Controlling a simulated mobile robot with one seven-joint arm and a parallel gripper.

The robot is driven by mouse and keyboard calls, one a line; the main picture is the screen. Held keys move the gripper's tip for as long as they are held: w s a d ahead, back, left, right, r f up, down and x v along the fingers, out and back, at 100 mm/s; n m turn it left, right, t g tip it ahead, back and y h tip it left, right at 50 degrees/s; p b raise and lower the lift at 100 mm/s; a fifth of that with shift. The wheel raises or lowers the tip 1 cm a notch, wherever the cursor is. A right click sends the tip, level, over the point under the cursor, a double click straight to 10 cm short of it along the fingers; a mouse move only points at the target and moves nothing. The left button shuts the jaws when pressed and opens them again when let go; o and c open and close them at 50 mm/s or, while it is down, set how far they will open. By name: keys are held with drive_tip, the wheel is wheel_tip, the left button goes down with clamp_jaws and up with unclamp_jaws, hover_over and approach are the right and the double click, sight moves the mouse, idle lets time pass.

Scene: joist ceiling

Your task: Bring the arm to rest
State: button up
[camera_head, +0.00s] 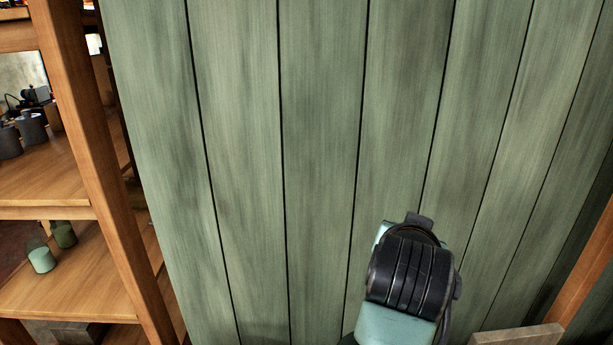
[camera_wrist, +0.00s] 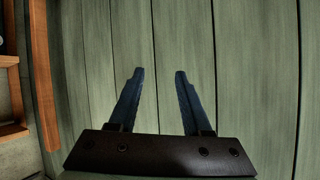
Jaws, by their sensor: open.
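My gripper (camera_wrist: 159,72) shows in the wrist view with its two dark blue fingers apart and nothing between them. It faces a wall of green vertical boards (camera_wrist: 235,60). I cannot tell how far the fingertips are from the boards. In the head view, part of my arm, pale green and black, rises at the lower right in front of the same green boards (camera_head: 320,120). The gripper itself is not visible in the head view.
A wooden shelf unit (camera_head: 95,170) stands at the left, with grey canisters (camera_head: 30,128) on an upper shelf and small green containers (camera_head: 42,260) lower down. A wooden post (camera_head: 588,270) and a short board (camera_head: 515,336) are at the lower right.

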drive_tip(key=s+a+r+n+t+b, duration=0.25)
drive_tip(key=a+r+t, duration=0.2)
drive_tip(key=r, duration=0.35)
drive_tip(key=s+a+r+n+t+b, duration=0.1)
drive_tip(key=s+a+r+t, duration=0.3)
drive_tip(key=r, duration=0.5)
drive_tip(key=s+a+r+n+t+y+b, duration=0.1)
drive_tip(key=s+a+r+t+y, duration=0.1)
drive_tip(key=s+a+r+t, duration=0.1)
drive_tip(key=s+a+r+n+t+y+b, duration=0.1)
drive_tip(key=s+a+r+t+y, duration=0.1)
drive_tip(key=s+a+r+t, duration=0.2)
drive_tip(key=s+r, duration=0.2)
drive_tip(key=s, duration=0.2)
drive_tip(key=shift+s+a+n+y, duration=0.25)
drive_tip(key=shift+s+n+y, duration=0.05)
drive_tip(key=shift+n, duration=0.05)
drive_tip(key=shift+t, duration=0.25)
